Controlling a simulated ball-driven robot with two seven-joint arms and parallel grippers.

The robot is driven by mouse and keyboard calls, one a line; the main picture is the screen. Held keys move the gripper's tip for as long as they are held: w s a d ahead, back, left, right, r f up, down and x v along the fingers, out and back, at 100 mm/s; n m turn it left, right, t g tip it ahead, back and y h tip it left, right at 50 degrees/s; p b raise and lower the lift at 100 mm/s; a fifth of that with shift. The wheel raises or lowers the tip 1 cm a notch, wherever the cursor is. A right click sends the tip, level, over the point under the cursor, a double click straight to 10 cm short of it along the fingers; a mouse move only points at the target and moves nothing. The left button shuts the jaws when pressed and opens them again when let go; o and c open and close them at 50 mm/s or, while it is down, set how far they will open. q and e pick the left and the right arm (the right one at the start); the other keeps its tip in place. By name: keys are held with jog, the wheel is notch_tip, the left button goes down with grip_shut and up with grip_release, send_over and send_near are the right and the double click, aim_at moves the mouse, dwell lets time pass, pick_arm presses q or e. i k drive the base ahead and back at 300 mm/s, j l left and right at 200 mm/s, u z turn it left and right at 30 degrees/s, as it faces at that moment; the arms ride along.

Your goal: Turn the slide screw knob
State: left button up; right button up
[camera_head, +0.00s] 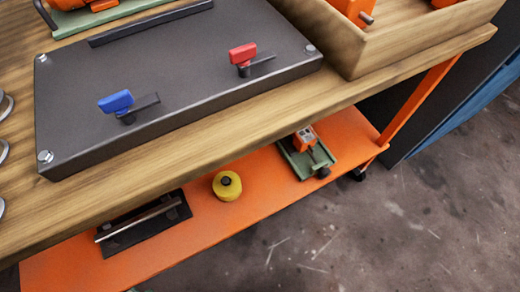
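A small device with a green base (296,160) and an orange and grey block (304,138) sits on the lower orange shelf, right of centre. A dark round knob (323,172) is at its front end; I cannot tell for certain whether this is the slide screw knob. Another green-based device (100,14) with orange parts stands on the tabletop at the top left, cut off by the picture edge. Neither of my grippers is in view.
A dark plate (180,90) with a blue handle (116,102) and a red handle (243,54) lies on the wooden tabletop. A wooden tray (405,50) holds orange parts. The lower shelf (75,265) bears a yellow round object (227,186) and a black plate with a rod (140,220). Floor at right is clear.

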aim_at(323, 173)
jog(key=i+l+u, duration=0.1)
jog(key=l+u, duration=0.9)
jog(key=k+l+u, duration=0.1)
jog(key=l+u, duration=0.35)
jog(key=k+l, duration=0.1)
jog(key=l, duration=0.25)
jog(key=k+l+u, duration=0.1)
jog(key=l, duration=0.25)
jog(key=k+l, duration=0.1)
jog(key=l, duration=0.25)
jog(key=k+l, duration=0.1)
jog(key=l, duration=0.25)
jog(key=k+l+u, duration=0.1)
jog(key=l, duration=0.25)
